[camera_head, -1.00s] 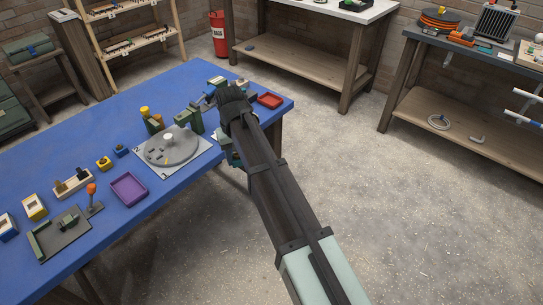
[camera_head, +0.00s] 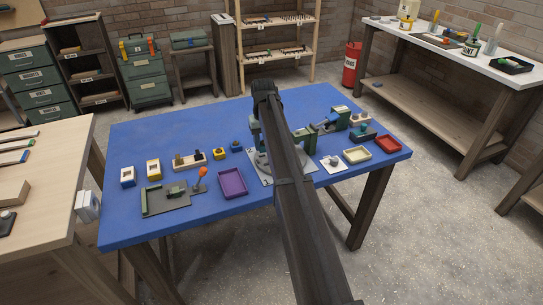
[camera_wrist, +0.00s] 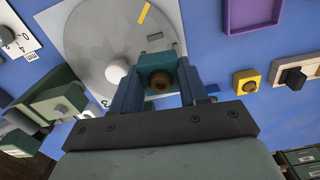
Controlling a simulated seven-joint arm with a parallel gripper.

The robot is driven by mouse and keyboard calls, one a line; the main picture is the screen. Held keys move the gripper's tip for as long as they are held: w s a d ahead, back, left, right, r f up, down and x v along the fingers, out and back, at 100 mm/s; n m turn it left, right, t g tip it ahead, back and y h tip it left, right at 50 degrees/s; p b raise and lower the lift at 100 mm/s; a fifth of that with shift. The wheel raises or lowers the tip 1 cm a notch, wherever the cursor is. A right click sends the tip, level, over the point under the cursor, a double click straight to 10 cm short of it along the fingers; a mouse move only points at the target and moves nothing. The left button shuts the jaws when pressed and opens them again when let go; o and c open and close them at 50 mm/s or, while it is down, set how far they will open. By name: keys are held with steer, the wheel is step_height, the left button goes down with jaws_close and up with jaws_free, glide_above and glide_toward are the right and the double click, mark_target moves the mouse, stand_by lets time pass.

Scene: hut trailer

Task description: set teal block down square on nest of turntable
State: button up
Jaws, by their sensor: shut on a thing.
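My gripper (camera_wrist: 159,76) is shut on the teal block (camera_wrist: 156,61), which sits between its two blue fingers in the wrist view. A round brownish knob or hole shows in the middle of the block's near face. The grey turntable (camera_wrist: 88,50) lies beyond the fingers, with a pale centre knob and a yellow mark near its rim. The block overlaps the disc's edge in this view; I cannot tell whether it touches. The nest is not clearly visible. In the head view my arm covers much of the turntable (camera_head: 261,163), and the block cannot be made out.
A purple tray (camera_head: 232,183) is left of the turntable on the blue table (camera_head: 165,125). A yellow block (camera_head: 219,154) stands near it. Green clamp-like fixtures (camera_head: 303,137) are close on the right. Cream (camera_head: 357,155) and red (camera_head: 388,144) trays lie farther right.

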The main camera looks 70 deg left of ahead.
mark_target(265, 161)
steer(key=shift+w+a, duration=0.1)
steer(key=shift+a, duration=0.4)
steer(key=shift+d+n, duration=0.15)
steer(key=shift+n, duration=0.35)
steer(key=shift+f, duration=2.7)
steer(key=shift+f, duration=0.25)
steer(key=o, duration=1.2)
step_height(265, 161, up, 14)
steer(key=shift+f, duration=0.1)
